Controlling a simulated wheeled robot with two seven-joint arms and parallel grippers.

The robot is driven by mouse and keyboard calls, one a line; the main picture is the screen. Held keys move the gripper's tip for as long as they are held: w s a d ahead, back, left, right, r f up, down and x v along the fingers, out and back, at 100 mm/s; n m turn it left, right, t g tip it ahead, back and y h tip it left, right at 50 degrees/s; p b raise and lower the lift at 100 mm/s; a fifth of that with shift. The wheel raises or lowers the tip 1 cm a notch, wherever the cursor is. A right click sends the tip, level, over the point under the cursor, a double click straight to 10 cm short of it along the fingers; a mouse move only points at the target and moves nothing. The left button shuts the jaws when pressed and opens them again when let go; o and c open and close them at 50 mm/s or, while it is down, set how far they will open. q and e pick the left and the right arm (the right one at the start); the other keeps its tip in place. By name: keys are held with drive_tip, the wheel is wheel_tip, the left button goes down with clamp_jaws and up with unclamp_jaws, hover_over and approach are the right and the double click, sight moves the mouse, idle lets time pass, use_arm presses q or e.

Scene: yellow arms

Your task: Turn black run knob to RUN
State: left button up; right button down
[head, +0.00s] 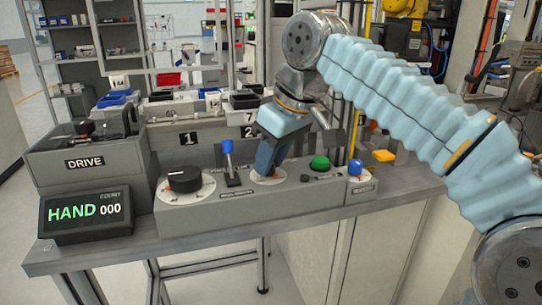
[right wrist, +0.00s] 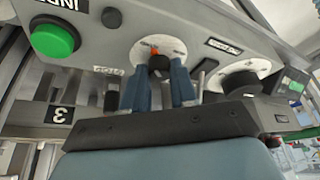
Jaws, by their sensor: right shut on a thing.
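The black run knob (right wrist: 160,66) shows in the right wrist view on a round white dial (right wrist: 146,48) with an orange-red mark beside it. My right gripper (right wrist: 158,80) has one blue finger on each side of the knob and is shut on it. In the head view my right gripper (head: 268,165) reaches down onto the white dial (head: 270,179) in the middle of the grey panel and hides the knob. The display (head: 85,212) reads HAND 000. My left gripper is not in view.
On the panel (head: 225,214), a large black knob (head: 185,179) and a blue-topped lever (head: 228,160) stand left of my gripper. A green button (head: 319,163) and a blue knob (head: 355,168) are to its right. A DRIVE box (head: 85,162) sits at the left.

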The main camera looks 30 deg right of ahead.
drive_tip(key=shift+a+r+m+h+p, duration=0.1)
drive_tip(key=shift+m+h+p, duration=0.4)
drive_tip(key=shift+m+p, duration=0.6)
drive_tip(key=m+h, duration=0.1)
drive_tip(key=m, duration=0.2)
drive_tip(key=shift+a, duration=0.1)
drive_tip(key=m+h, duration=0.1)
drive_tip(key=m, duration=0.2)
drive_tip(key=m+h, duration=0.1)
drive_tip(key=m, duration=0.2)
drive_tip(key=shift+w+a+g, duration=0.1)
drive_tip(key=shift+a+g, duration=0.05)
drive_tip(key=shift+g, duration=0.25)
drive_tip(key=m+g+h, duration=0.1)
drive_tip(key=m, duration=0.5)
drive_tip(key=shift+w+g+h, duration=0.1)
drive_tip(key=shift+g+h, duration=0.3)
drive_tip(key=shift+m, duration=0.5)
drive_tip(key=c, duration=0.9)
unclamp_jaws()
drive_tip(key=shift+a, duration=0.1)
